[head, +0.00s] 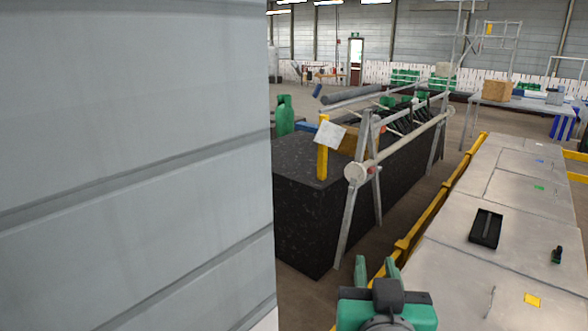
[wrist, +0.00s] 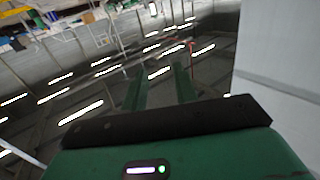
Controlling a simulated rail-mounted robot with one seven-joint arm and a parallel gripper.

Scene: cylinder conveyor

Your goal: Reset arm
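My gripper (head: 376,268) is at the bottom of the head view, green with a dark part behind its fingers. Its two fingers point up and stand apart with nothing between them. In the wrist view the two green fingers (wrist: 158,88) are also spread, with a gap between them and no object in it. The wrist view is tilted and shows the hall's ceiling lights and walls behind the fingers.
A large grey panelled block (head: 135,150) fills the left of the head view. A black conveyor block (head: 305,215) with a metal frame stands mid-view. At right a pale walkway (head: 470,265) with yellow edging holds a black tray (head: 486,228) and a small dark object (head: 557,255).

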